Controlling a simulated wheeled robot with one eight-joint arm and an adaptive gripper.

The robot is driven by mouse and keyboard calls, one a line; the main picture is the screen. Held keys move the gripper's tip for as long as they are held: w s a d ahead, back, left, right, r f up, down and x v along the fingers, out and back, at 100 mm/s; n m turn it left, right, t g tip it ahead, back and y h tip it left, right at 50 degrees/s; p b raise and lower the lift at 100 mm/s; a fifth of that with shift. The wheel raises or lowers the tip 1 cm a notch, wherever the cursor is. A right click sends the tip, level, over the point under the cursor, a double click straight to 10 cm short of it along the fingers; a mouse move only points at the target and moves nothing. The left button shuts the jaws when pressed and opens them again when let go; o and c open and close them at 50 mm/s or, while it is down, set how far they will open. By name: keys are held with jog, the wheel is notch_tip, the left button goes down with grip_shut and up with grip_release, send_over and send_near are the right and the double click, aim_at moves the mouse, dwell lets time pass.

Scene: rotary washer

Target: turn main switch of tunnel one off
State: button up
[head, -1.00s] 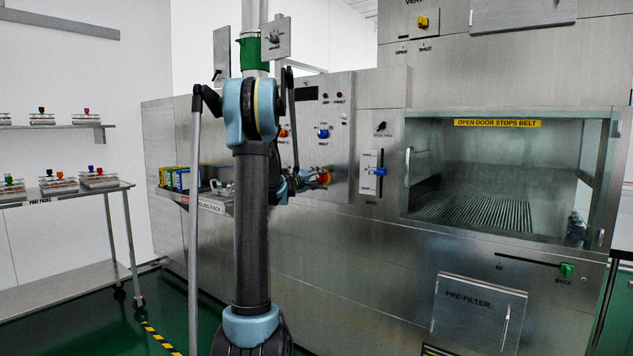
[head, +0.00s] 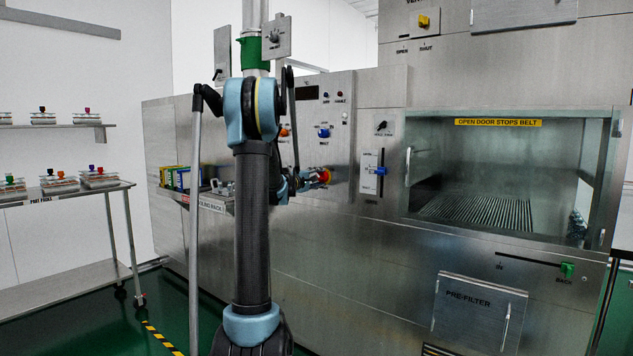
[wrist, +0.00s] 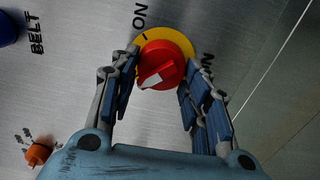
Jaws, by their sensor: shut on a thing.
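The main switch is a red rotary knob (wrist: 161,62) on a yellow round plate (wrist: 181,41), on the steel control panel. In the wrist view an "ON" label and a tick mark stand above it. A white mark on the knob's raised grip points to the lower left, away from that tick. My gripper (wrist: 160,62) is shut on the knob, one blue-padded finger on each side. In the head view my gripper (head: 314,180) is at the knob (head: 325,176), on the panel's lower part, and partly covers it.
A blue belt knob (head: 323,132) and an orange knob (head: 284,132) sit above on the panel. A blue-handled slide switch (head: 380,171) is to the right, before the open tunnel window (head: 408,167). A rack shelf (head: 212,206) juts out at left.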

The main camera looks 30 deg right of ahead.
jog(key=shift+a, duration=0.1)
jog(key=o, duration=1)
jog(key=shift+w+f, duration=0.15)
jog(key=v, duration=1.2)
jog(key=shift+f, duration=0.1)
